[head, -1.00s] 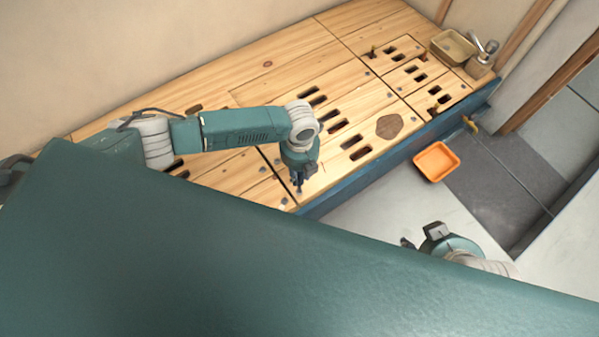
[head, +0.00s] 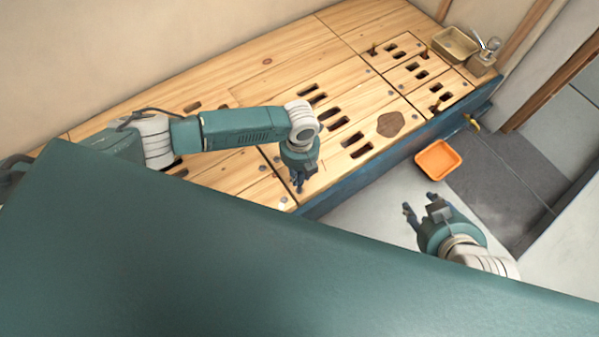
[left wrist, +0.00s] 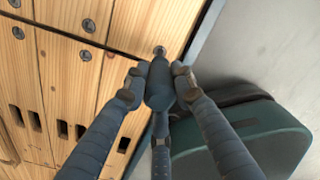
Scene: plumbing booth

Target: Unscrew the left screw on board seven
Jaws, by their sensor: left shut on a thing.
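My left gripper (head: 298,186) is low over the front edge of the wooden deck. In the left wrist view its fingers (left wrist: 157,88) are shut on a dark, round-ended tool (left wrist: 159,82), seen nearly end-on. A grey screw (left wrist: 160,51) sits in the board just beyond the tool, close to the board's edge. I cannot tell whether the tool touches a screw. Board numbers are not readable, so I cannot tell which board is seven. My right gripper (head: 424,215) is over the floor, away from the deck; its finger opening is unclear.
The slotted wooden deck (head: 275,85) has several more screws and a blue front side (head: 400,160). An orange tray (head: 438,160) lies on the floor. A tan basin (head: 455,44) stands at the deck's far right. Pale floor (head: 360,210) is open in front.

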